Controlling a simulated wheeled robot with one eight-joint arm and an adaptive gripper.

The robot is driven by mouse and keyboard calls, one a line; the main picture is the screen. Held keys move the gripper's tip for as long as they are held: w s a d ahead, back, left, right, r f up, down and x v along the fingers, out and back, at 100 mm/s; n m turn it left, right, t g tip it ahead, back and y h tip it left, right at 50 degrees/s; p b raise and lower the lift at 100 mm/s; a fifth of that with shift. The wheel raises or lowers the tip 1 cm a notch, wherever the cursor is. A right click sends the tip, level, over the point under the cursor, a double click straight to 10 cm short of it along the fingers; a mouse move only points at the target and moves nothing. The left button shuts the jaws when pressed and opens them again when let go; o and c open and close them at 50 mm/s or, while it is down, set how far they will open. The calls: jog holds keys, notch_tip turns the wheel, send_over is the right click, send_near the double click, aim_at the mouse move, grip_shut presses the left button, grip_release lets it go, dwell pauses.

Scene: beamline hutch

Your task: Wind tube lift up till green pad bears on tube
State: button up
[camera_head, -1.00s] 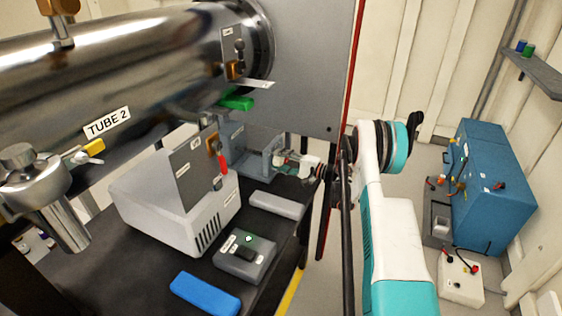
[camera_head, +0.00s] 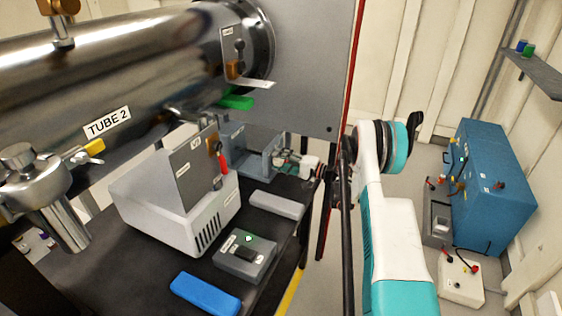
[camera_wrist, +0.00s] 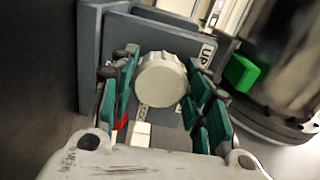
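The steel tube marked TUBE 2 (camera_head: 60,85) crosses the upper left of the head view. The green pad (camera_head: 236,102) is under its flanged end; whether it touches the tube I cannot tell. The pad also shows in the wrist view (camera_wrist: 241,73), beside the shiny tube (camera_wrist: 292,60). A round, ridged pale knob (camera_wrist: 161,80) sits on a grey plate (camera_wrist: 93,60) with a partly hidden "UP" label. My gripper (camera_wrist: 162,88) has one green-lined finger on each side of the knob, closed about it. In the head view my gripper (camera_head: 285,160) is small beside the grey lift bracket (camera_head: 262,163).
A grey-white box (camera_head: 150,205), a small grey control box (camera_head: 245,256), a blue block (camera_head: 205,293) and a grey bar (camera_head: 276,205) lie on the dark bench. A red-edged grey panel (camera_head: 310,70) stands behind. A blue cabinet (camera_head: 490,190) stands at the right.

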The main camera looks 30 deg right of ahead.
jog(key=shift+o, duration=1.1)
jog(key=shift+f, duration=0.1)
jog(key=v, duration=1.2)
jog(key=m, duration=0.1)
jog(key=m+p, duration=0.2)
jog(key=m, duration=0.1)
jog(key=shift+s+d+r, duration=0.3)
jog(key=shift+s+d, duration=0.05)
jog(key=shift+d, duration=0.05)
jog(key=m, duration=0.1)
jog(key=m+p, duration=0.1)
jog(key=m, duration=0.1)
jog(key=m+p, duration=0.1)
jog(key=m, duration=0.1)
jog(key=shift+s+d, duration=0.3)
jog(key=shift+s, duration=0.1)
jog(key=shift+w+a+f+m, duration=0.15)
jog(key=shift+w+a+m, duration=0.1)
jog(key=shift+m, duration=0.15)
jog(key=b+x, duration=0.4)
jog(key=x, duration=0.9)
